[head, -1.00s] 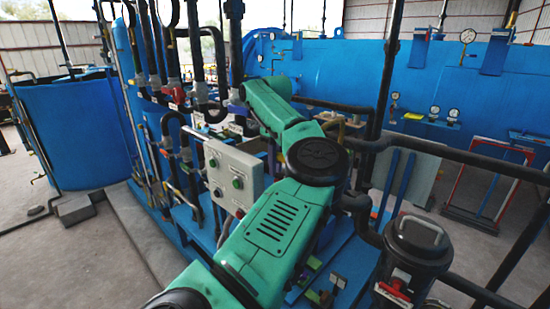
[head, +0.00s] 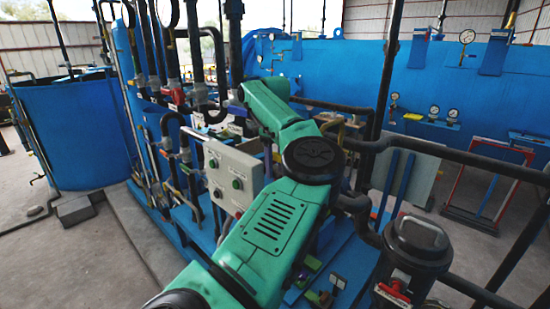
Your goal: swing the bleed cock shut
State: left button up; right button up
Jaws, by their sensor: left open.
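My left arm is green and comes in from the bottom, bends at a dark round elbow, and reaches up and left to the pipework. My left gripper (head: 236,107) is a small dark shape past the end of the forearm, among dark pipes. It is open, but its fingertips are partly hidden and I cannot tell whether they touch anything. I cannot single out the bleed cock for certain. Red-handled valves (head: 176,96) sit on the pipes left of the gripper. My right gripper is not in view.
Dark pipes (head: 455,155) run right of the elbow, above a black cylindrical unit (head: 416,242). A large blue vessel (head: 340,75) lies behind. A blue tank (head: 75,130) stands left, with open floor before it.

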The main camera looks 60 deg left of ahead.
pick_arm(q)
notch_tip(320, 180, up, 5)
jog(key=shift+f, duration=0.2)
notch_tip(320, 180, up, 7)
jog(key=shift+s+a+p, duration=0.1)
jog(key=shift+a+p, duration=0.05)
jog(key=shift+p, duration=1)
